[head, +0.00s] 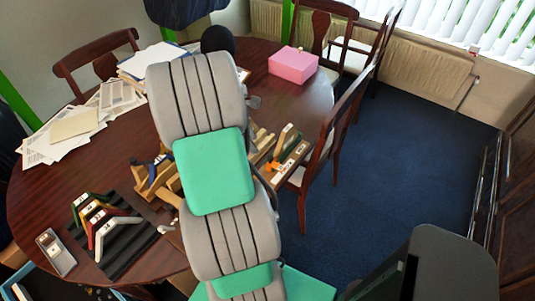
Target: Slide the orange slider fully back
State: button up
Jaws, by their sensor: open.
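The orange slider (273,167) shows as a small orange part at the right side of the table, on a wooden fixture (292,157) that has pale and dark green pieces on it. The fixture's left part is hidden behind my grey and green arm, so I cannot tell how far along its travel the slider stands. My arm crosses the middle of the head view, over the table. My gripper is not seen; the arm's far end is turned away or hidden.
A dark wooden table (35,190) carries a black ribbed mat (128,255) with several coloured angled pieces, a grey device (56,252), papers (65,125) and a pink box (293,65). More wooden parts (152,182) lie left of my arm. A chair (345,115) stands close to the right.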

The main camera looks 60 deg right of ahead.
aim_at(270, 157)
jog(key=shift+n+g, duration=0.3)
jog(key=x, duration=0.6)
jog(key=s+d+x, duration=0.1)
jog(key=x, duration=0.2)
jog(key=shift+s+d, duration=0.1)
jog(key=shift+s, duration=0.1)
jog(key=shift+c, duration=0.5)
jog(key=shift+r, duration=0.1)
grip_shut()
jog(key=shift+p, duration=0.3)
